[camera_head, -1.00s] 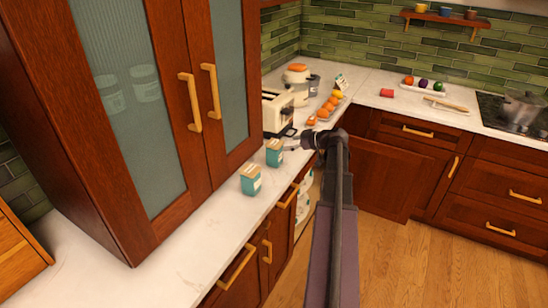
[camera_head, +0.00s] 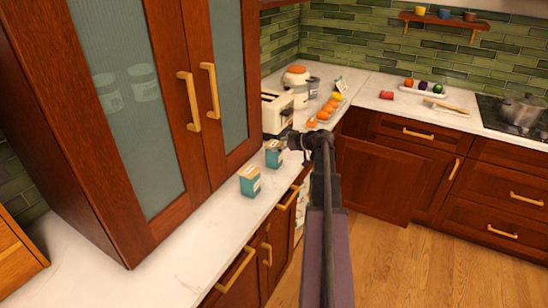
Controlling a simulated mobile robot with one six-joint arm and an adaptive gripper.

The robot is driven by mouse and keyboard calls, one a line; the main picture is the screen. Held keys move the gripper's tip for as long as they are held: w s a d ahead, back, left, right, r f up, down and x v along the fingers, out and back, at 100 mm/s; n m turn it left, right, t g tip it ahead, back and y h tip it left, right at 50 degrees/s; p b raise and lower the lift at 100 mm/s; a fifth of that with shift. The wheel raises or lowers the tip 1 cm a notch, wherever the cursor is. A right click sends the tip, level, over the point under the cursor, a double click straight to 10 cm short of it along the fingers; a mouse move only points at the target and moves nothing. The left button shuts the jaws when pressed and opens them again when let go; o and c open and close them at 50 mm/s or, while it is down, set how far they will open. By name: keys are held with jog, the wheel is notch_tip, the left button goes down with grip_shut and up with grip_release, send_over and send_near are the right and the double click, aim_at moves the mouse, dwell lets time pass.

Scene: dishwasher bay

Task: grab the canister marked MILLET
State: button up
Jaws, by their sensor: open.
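Two teal canisters with tan tops and pale labels stand upright on the white counter. The near canister (camera_head: 250,181) is left of the far canister (camera_head: 273,155). The label lettering is too small to read, so I cannot tell which is marked MILLET. My gripper (camera_head: 277,138) is open, at the upper edge of the far canister and partly in front of its top. I cannot tell whether it touches the canister. The near canister is clear of my gripper.
A cream toaster (camera_head: 277,109) stands just behind my gripper. Beyond it is a tray of orange fruit (camera_head: 327,112). A tall glass-door cabinet (camera_head: 140,110) rises at the left, close to the counter. The counter's front left stretch (camera_head: 130,275) is bare.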

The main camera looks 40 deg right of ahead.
jog(key=shift+x, duration=1.05)
jog(key=shift+s, duration=0.1)
jog(key=c, duration=1.1)
jog(key=shift+r, duration=0.2)
notch_tip(320, 180, up, 3)
jog(key=p, duration=0.3)
jog(key=s+a, duration=0.2)
jog(key=s, duration=0.3)
jog(key=s+a+r+p, duration=0.1)
jog(key=s, duration=0.4)
jog(key=s+a, duration=0.2)
jog(key=s, duration=0.3)
jog(key=shift+a+r+p, duration=0.3)
jog(key=shift+a+r, duration=0.05)
